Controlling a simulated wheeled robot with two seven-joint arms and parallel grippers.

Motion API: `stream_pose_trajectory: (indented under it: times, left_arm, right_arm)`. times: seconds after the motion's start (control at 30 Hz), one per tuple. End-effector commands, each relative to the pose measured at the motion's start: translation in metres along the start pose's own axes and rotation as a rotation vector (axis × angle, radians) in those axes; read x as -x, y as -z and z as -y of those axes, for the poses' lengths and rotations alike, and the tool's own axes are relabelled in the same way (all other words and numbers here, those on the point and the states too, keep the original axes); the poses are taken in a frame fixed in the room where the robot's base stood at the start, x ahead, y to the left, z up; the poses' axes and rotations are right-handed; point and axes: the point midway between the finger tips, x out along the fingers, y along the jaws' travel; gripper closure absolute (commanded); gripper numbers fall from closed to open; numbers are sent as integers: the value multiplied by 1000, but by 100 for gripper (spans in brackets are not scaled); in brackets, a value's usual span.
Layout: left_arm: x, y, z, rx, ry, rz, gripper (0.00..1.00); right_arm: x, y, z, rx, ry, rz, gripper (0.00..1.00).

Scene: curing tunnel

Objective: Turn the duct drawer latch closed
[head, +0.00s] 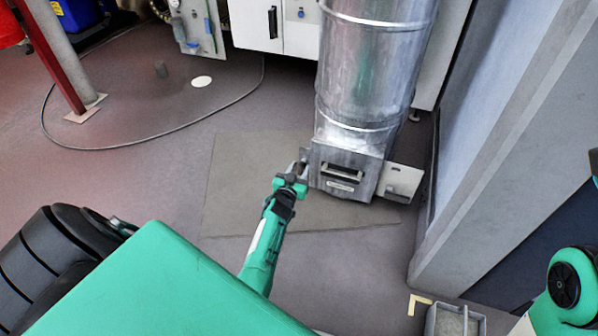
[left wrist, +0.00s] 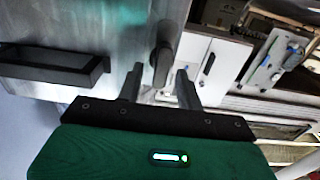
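The duct drawer (head: 343,183) is a grey metal box front with a dark handle and a label, at the foot of a large silver duct (head: 368,75). In the left wrist view its dark handle (left wrist: 55,66) lies at the left. The latch (left wrist: 162,58) is a dark lever on the metal face, its free end pointing down in that view. My left gripper (head: 298,170) is at the left edge of the drawer front. In the wrist view its fingers (left wrist: 159,84) stand apart, with the lever's end between them and gaps on both sides. My right gripper is out of view.
A metal plate (head: 400,182) sticks out right of the drawer. A grey wall panel (head: 500,150) stands close on the right. A grey bin (head: 455,321) is at the lower right. A cable (head: 150,136) lies on the floor at left. The floor mat (head: 240,185) left of the duct is clear.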

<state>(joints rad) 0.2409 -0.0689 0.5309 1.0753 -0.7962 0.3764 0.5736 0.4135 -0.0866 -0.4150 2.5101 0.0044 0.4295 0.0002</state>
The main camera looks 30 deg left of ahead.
Motion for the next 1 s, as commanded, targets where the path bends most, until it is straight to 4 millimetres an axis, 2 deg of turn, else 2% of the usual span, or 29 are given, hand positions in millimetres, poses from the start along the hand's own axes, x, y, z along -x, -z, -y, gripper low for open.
stream_pose_trajectory:
  times: [0.17, 0.3, 0.37, 0.73, 1.0]
  left_arm:
    - [0, 0, 0, 0, 0, 0, 64]
    - [0, 0, 0, -1, 0, 0, 91]
    - [0, 0, 0, -1, 0, 0, 100]
    - [0, 2, 1, 41, -1, -1, 100]
    - [0, 4, 3, 207, -1, 1, 100]
  right_arm:
    - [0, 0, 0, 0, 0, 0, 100]
    - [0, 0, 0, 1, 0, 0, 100]
    - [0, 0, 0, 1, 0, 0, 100]
    - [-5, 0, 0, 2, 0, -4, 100]
    - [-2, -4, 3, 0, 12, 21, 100]
